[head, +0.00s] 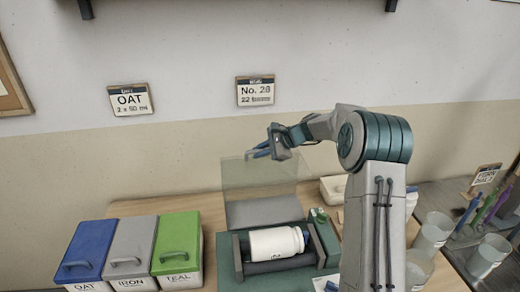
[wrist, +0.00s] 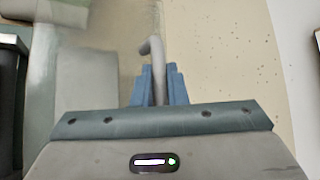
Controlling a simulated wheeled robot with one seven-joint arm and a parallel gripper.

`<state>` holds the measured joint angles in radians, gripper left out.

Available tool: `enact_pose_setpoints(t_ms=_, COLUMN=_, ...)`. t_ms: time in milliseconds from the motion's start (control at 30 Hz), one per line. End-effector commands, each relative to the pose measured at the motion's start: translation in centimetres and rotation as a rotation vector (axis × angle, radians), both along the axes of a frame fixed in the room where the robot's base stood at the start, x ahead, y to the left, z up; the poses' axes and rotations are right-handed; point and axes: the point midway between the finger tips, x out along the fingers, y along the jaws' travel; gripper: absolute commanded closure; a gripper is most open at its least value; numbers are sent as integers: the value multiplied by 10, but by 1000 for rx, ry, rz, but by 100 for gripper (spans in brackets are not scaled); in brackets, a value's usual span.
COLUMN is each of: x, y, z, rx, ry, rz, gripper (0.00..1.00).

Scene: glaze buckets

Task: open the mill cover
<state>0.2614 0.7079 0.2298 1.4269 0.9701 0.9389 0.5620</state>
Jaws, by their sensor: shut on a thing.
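The mill (head: 229,262) stands on the table with a white jar (head: 275,243) lying on its side on the dark rollers. The mill cover (head: 262,177), a see-through panel, is raised and stands up behind the jar, leaving the jar uncovered from above. My gripper (head: 258,153) is at the cover's top edge. In the wrist view the blue fingers of my gripper (wrist: 157,82) are shut on a grey hooked handle (wrist: 152,48). The fingers hide part of the handle.
Lidded bins in blue (head: 88,245), grey (head: 131,246) and green (head: 177,240) stand left of the mill. A white tub (head: 333,189) is behind it at right. Clear cups (head: 434,232) stand at the far right. Wall signs for OAT (head: 130,100) and No. 28 (head: 255,92) hang behind.

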Motion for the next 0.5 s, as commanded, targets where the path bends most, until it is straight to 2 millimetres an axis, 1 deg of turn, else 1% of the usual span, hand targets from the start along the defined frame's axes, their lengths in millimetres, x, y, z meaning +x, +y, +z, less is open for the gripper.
enact_pose_setpoints(t_ms=233, x=0, y=-2, z=-2, rx=-3, ry=2, rz=-3, gripper=100)
enact_pose_setpoints(t_ms=267, x=0, y=-2, z=-2, rx=-3, ry=2, rz=-3, gripper=85)
enact_pose_setpoints(t_ms=300, x=0, y=-2, z=-2, rx=-3, ry=2, rz=-3, gripper=78)
enact_pose_setpoints(t_ms=500, x=0, y=-2, z=-1, rx=-3, ry=1, rz=-2, gripper=78)
